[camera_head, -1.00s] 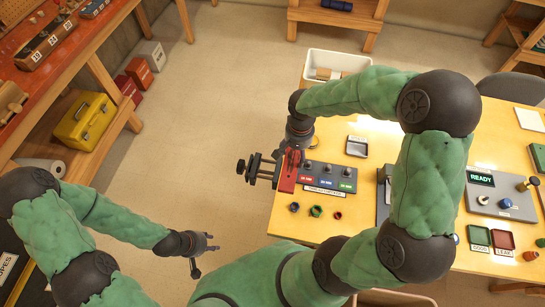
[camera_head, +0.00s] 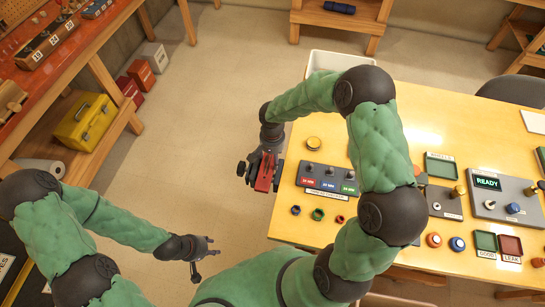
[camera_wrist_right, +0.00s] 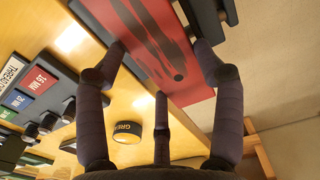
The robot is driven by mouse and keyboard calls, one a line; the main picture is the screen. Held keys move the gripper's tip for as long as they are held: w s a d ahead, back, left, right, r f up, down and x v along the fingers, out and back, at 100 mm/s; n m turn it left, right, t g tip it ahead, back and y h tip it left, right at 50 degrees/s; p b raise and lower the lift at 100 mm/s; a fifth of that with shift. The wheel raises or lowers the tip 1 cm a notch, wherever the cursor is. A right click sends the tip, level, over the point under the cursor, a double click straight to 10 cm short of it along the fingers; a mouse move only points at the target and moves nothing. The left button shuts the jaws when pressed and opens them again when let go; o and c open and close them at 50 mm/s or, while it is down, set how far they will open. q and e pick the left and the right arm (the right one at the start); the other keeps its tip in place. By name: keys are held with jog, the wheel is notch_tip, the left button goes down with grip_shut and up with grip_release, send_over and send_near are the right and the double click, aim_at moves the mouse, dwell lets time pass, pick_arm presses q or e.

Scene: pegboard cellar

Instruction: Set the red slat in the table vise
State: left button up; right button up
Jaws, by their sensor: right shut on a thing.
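The red slat (camera_head: 264,173) is at the table's left edge, in my right gripper (camera_head: 268,152). In the right wrist view the slat (camera_wrist_right: 150,42) shows as a red plate with dark shadows, between the purple fingers of my right gripper (camera_wrist_right: 163,75). The dark table vise (camera_head: 242,168) sticks out from the table's left edge, largely hidden by the gripper and slat. Dark bars of the vise (camera_wrist_right: 192,18) run close along the slat; I cannot tell whether the slat is between the jaws. My left gripper (camera_head: 207,253) is open and empty, over the floor.
A block with knobs and coloured labels (camera_head: 328,180) stands right of the vise, with small coloured rings (camera_head: 317,215) in front. A round yellow tin (camera_head: 313,144) is behind it. Floor left of the table is clear.

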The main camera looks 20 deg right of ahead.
jog(key=shift+f, duration=0.35)
jog(key=shift+f+b, duration=0.4)
jog(key=shift+b, duration=0.1)
jog(key=shift+f, duration=0.2)
jog(key=o, duration=1.3)
jog(key=shift+r, duration=0.1)
